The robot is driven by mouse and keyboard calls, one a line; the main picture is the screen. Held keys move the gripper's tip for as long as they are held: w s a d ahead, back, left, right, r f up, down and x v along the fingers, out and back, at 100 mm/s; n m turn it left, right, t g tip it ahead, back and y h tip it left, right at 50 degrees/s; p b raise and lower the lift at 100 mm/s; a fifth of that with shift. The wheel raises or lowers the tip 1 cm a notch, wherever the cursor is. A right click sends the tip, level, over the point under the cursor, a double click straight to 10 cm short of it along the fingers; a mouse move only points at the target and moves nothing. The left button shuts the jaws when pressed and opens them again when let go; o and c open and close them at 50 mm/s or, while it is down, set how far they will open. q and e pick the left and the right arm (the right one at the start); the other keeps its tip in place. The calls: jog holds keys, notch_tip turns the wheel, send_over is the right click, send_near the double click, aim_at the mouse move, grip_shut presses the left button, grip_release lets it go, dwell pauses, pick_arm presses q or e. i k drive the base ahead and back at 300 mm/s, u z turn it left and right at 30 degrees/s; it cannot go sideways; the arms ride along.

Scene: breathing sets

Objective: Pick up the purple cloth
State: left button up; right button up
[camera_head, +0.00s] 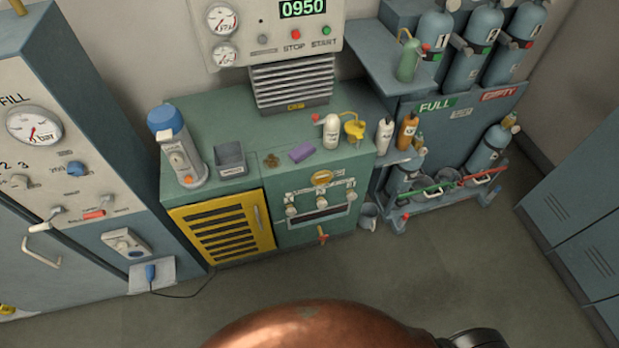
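The purple cloth (302,152) is a small folded block lying on the green counter top (237,133), near its front edge. It sits between a small brown object (272,160) on its left and a white bottle (331,131) on its right. The cloth is uncovered, and nothing touches it that I can see. Neither of my grippers shows in the head view.
A grey open box (231,159) and a blue-topped device (176,146) stand left of the cloth. A yellow funnel-like item (355,128) stands right. A gauge panel (265,32) hangs behind. Floor (270,285) before the counter is clear.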

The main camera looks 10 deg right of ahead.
aim_at(303, 151)
jog(key=z, duration=0.1)
jog(key=k, duration=0.4)
jog(key=u, duration=0.8)
jog(key=i, duration=1.2)
jog(key=z, duration=0.75)
